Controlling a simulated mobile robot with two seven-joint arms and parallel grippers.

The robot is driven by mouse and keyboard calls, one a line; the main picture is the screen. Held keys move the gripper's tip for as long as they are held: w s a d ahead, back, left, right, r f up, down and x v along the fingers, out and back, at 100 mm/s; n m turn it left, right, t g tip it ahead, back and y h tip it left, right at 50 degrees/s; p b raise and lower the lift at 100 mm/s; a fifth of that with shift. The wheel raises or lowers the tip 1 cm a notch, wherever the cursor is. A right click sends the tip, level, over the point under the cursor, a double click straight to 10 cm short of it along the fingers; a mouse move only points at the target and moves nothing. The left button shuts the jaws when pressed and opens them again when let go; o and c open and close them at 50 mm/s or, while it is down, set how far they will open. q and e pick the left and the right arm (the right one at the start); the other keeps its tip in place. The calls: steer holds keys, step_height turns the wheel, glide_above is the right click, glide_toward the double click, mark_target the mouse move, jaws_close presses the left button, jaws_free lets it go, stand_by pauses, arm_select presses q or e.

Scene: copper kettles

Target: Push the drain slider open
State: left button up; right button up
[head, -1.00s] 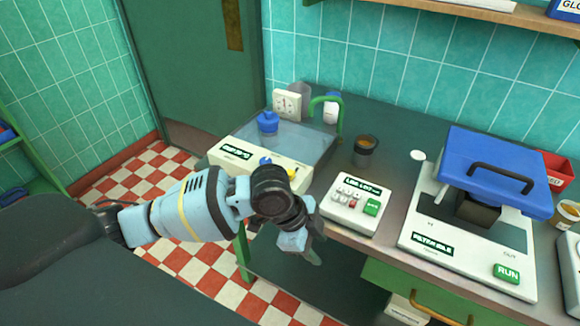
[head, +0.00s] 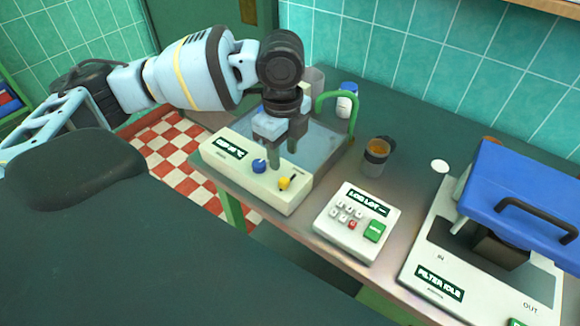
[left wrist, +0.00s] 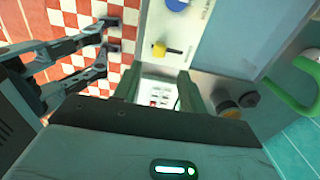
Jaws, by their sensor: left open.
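The drain slider, a yellow knob (head: 285,183) in a short dark slot, sits on the sloped front of the cream sink panel (head: 215,167). It also shows in the left wrist view (left wrist: 159,48). A blue knob (head: 259,166) sits to its left on the same panel. My left gripper (head: 283,164) points down over the panel, open and empty, its fingertips close above and behind the slider. Whether they touch the panel I cannot tell. In the left wrist view its fingers (left wrist: 160,92) stand apart below the slider. My right gripper is not in view.
Behind the panel are a blue-grey basin (head: 325,140) and a green faucet (head: 340,96). A dark cup (head: 375,156), a white keypad box (head: 352,222) and a blue-lidded filter machine (head: 525,200) stand to the right. The counter's front edge is close by.

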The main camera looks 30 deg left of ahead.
mark_target(284, 180)
arm_select(q)
steer(key=shift+s+f, duration=0.2)
steer(key=shift+f, duration=0.35)
step_height(284, 180, down, 7)
steer(key=shift+w+r+b, duration=0.1)
steer(key=shift+w+b, duration=0.05)
steer(key=shift+b, duration=0.15)
jaws_close()
